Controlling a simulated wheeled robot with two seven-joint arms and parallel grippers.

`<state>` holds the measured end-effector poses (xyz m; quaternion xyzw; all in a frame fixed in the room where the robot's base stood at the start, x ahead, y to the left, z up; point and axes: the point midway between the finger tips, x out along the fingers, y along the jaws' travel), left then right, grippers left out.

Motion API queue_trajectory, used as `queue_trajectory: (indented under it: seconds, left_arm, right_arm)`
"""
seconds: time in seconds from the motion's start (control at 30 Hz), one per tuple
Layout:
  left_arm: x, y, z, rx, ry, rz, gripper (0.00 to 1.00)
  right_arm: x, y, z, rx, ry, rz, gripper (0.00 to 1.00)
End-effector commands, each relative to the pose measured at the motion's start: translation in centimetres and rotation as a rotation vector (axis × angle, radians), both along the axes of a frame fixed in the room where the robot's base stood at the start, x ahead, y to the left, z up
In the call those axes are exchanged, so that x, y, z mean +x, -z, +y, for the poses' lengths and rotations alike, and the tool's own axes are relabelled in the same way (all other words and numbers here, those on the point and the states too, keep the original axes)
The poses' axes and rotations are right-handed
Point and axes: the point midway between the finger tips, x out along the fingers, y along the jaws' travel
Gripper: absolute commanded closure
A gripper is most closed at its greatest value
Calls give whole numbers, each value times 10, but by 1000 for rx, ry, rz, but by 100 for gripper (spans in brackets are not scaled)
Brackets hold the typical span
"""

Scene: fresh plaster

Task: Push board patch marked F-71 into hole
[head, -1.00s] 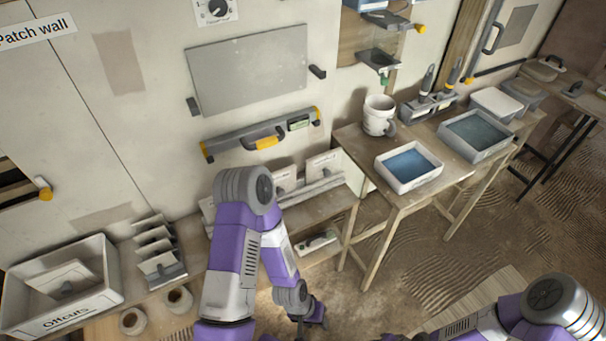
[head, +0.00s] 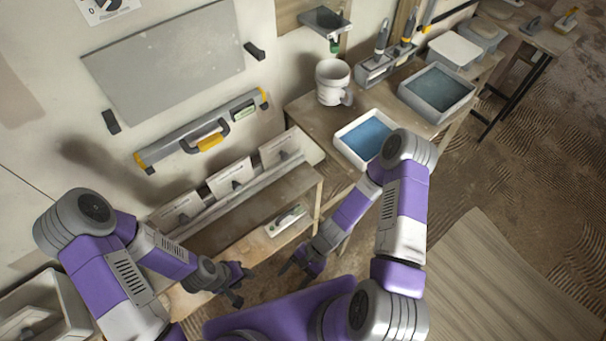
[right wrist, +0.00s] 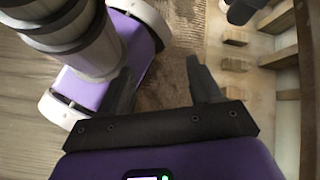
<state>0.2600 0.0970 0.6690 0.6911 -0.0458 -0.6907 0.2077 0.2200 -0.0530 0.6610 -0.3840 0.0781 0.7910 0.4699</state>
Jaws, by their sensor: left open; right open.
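Three pale board patches with small dark grips stand in a rack on the low bench in the head view: a left one (head: 175,213), a middle one (head: 230,180) and a right one (head: 281,149). Their markings are too small to read, so I cannot tell which is F-71. No hole shows in the wall now. My left gripper (head: 240,284) is open and empty, low in front of the bench. My right gripper (head: 297,266) is open and empty to its right, apart from the patches. Its spread fingers also show in the right wrist view (right wrist: 163,88).
A grey panel (head: 165,62) and a level (head: 203,130) are on the wall above the rack. The table at right holds a white mug (head: 332,82), a blue tray (head: 365,136) and a grey tub (head: 437,90). A box (head: 70,296) sits at bottom left.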

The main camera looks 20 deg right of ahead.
Motion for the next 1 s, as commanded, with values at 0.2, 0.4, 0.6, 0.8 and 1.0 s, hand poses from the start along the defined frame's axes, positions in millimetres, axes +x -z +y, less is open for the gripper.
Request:
queue_trajectory:
  seconds: [0.2, 0.4, 0.6, 0.8, 1.0]
  left_arm:
    - [0, -26, 0, 0, 0, 0, 57]
    - [0, -42, 0, 0, -1, -1, 57]
    - [0, -50, 0, 0, -1, -1, 57]
    - [0, -49, 0, 0, -1, -1, 57]
    - [0, -37, 0, 0, -1, -1, 57]
  right_arm:
    - [85, -58, 32, 420, 555, 198, 36]
    - [198, -89, -26, 749, 1130, 143, 36]
    - [249, -91, -104, 885, 1513, 18, 36]
    - [262, -88, -128, 911, 1620, -29, 36]
    - [282, -86, -121, 912, 1617, -29, 36]
